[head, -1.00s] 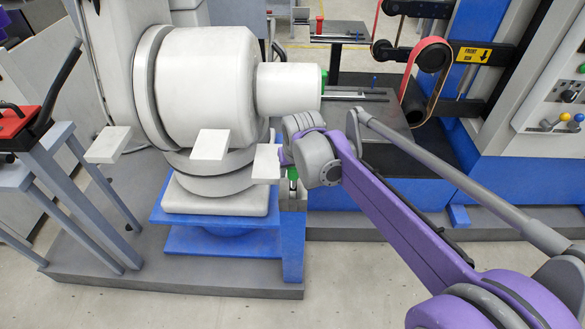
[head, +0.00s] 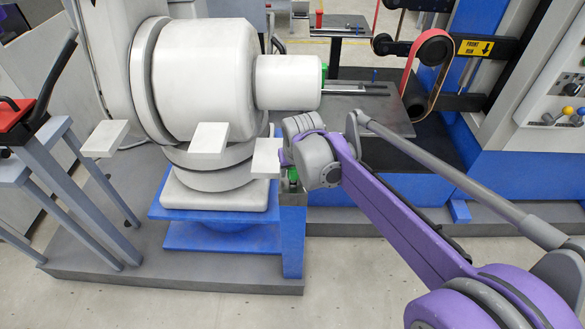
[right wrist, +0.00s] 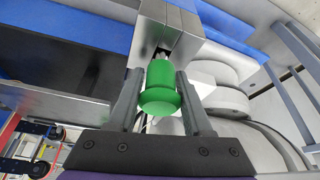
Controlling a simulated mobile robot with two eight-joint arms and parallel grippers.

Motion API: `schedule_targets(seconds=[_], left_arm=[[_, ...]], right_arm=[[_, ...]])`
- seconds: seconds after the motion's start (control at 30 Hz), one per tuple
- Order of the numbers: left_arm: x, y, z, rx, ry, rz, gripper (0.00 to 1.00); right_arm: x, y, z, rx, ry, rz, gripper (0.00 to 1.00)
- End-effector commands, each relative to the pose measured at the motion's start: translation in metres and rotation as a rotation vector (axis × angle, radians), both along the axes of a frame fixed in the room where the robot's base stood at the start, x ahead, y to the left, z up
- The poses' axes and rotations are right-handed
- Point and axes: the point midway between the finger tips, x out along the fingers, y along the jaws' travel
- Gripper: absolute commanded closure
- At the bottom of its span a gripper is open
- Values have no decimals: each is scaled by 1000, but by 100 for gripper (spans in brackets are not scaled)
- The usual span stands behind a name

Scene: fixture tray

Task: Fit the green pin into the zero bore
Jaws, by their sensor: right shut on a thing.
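The green pin (right wrist: 160,92) is between the two fingers of my right gripper (right wrist: 159,76), which is shut on it. In the right wrist view its far end meets a grey metal block (right wrist: 186,40) with a dark opening. I cannot tell how deep the end sits, or whether this is the zero bore. In the head view only a small part of the pin (head: 293,174) shows, above the grey block (head: 292,198). My right wrist (head: 318,160) hides much of the fingers there. My left gripper is not in view.
A large white cylindrical machine (head: 205,80) stands left of my right gripper on a blue pedestal (head: 225,236). White flat plates (head: 208,139) stick out in front of it. A grey table (head: 350,105) lies behind. A belt machine (head: 435,60) stands at the right.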

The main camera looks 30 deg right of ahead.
Motion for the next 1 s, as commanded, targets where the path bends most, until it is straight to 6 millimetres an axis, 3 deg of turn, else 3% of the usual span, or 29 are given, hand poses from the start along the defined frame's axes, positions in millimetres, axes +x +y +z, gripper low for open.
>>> schedule_targets(seconds=[0.43, 0.47, 0.63, 1.0], left_arm=[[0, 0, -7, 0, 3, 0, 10], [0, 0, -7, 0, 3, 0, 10], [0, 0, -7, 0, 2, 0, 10], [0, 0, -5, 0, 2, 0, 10]], right_arm=[[0, 0, -12, 0, 0, 0, 100], [0, 0, -12, 0, 0, 0, 48], [0, 0, -11, 0, 0, 0, 18], [-2, 1, -7, 0, 0, 0, 15]])
